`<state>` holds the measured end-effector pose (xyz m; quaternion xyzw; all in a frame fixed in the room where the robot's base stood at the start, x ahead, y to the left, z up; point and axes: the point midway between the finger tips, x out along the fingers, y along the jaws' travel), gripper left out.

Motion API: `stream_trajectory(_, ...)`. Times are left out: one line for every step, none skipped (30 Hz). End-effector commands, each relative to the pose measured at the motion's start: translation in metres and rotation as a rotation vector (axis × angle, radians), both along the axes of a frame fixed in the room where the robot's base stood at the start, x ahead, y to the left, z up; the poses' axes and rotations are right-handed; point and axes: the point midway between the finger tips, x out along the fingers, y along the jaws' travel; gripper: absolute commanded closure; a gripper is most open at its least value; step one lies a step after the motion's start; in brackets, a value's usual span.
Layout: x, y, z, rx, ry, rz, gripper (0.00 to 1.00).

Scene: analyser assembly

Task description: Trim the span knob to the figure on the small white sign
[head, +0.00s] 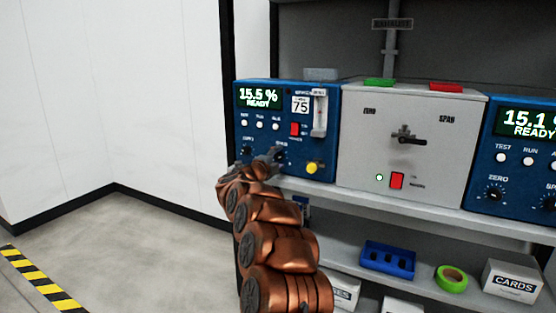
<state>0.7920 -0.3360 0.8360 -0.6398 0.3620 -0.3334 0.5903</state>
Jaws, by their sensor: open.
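The left blue analyser (328,160) shows 15.5 % READY on its green display (258,97). The small white sign (300,106) on its front reads 75, with a smaller line too fine to read. My gripper (268,159) is open in front of the analyser's lower front, at the span knob (281,152). The gripper largely hides that knob, so its pointer and any contact cannot be made out. A second dark knob (247,151) shows to the left, just above my wrist.
A grey box (370,150) with a black lever handle (408,139) stands right of the analyser. Another blue analyser (510,173), showing 15.1, stands farther right. A flow tube (319,112) and yellow knob (311,168) are near my gripper. Below are a blue tray (370,262) and green tape (451,278).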

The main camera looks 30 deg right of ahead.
Motion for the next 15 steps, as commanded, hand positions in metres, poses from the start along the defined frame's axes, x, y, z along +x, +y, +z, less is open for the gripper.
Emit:
stream_trajectory(0.0,0.0,0.0,0.0,0.0,0.0,0.42)
stream_trajectory(0.0,0.0,0.0,0.0,0.0,0.001,0.42)
stream_trajectory(0.0,0.0,0.0,-0.001,0.0,0.001,0.42)
stream_trajectory(0.0,0.0,0.0,-0.001,0.0,0.001,0.42)
stream_trajectory(0.0,0.001,0.0,-0.001,0.0,0.001,0.42)
stream_trajectory(0.0,0.001,0.0,0.0,0.0,0.001,0.42)
stream_trajectory(0.0,0.002,0.0,0.0,0.0,0.002,0.42)
stream_trajectory(-0.001,0.003,0.0,0.0,0.0,0.002,0.42)
stream_trajectory(-0.002,0.005,0.0,0.001,0.001,0.003,0.42)
stream_trajectory(-0.003,0.007,-0.001,0.001,0.002,0.004,0.42)
stream_trajectory(-0.004,0.009,-0.001,0.001,0.003,0.004,0.42)
stream_trajectory(-0.006,0.012,-0.001,0.001,0.003,0.004,0.42)
stream_trajectory(-0.008,0.015,-0.001,0.001,0.003,0.003,0.42)
stream_trajectory(-0.01,0.017,0.0,0.0,0.002,0.001,0.42)
stream_trajectory(-0.012,0.021,0.001,0.0,0.0,0.001,0.42)
